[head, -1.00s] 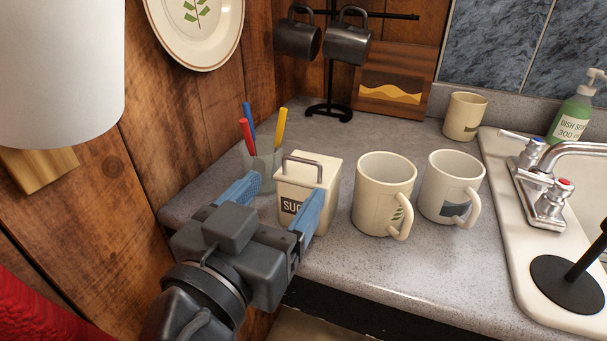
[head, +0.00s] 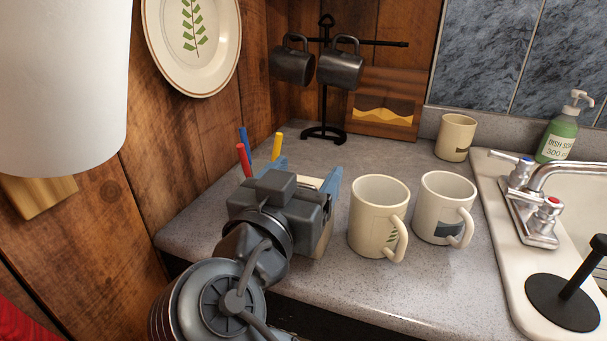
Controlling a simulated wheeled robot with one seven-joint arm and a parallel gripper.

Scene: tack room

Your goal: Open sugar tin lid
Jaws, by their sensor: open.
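The cream sugar tin (head: 325,238) stands on the counter, mostly hidden behind my gripper. Only a strip of its right side and a bit of its pale top show; its lid handle is hidden. My gripper (head: 307,172) is at the tin's top, pointing away from the camera, with its blue fingers (head: 333,181) partly showing beyond the grey gripper body. The fingers are apart, and the space between them is mostly hidden. I cannot tell whether they touch the lid handle.
Two cream mugs (head: 378,217) (head: 443,208) stand close to the right of the tin. A cup with red, blue and yellow pens (head: 244,160) is behind-left. A black mug stand (head: 323,133) is behind. The sink (head: 490,220) is at right, a wooden wall (head: 110,215) at left.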

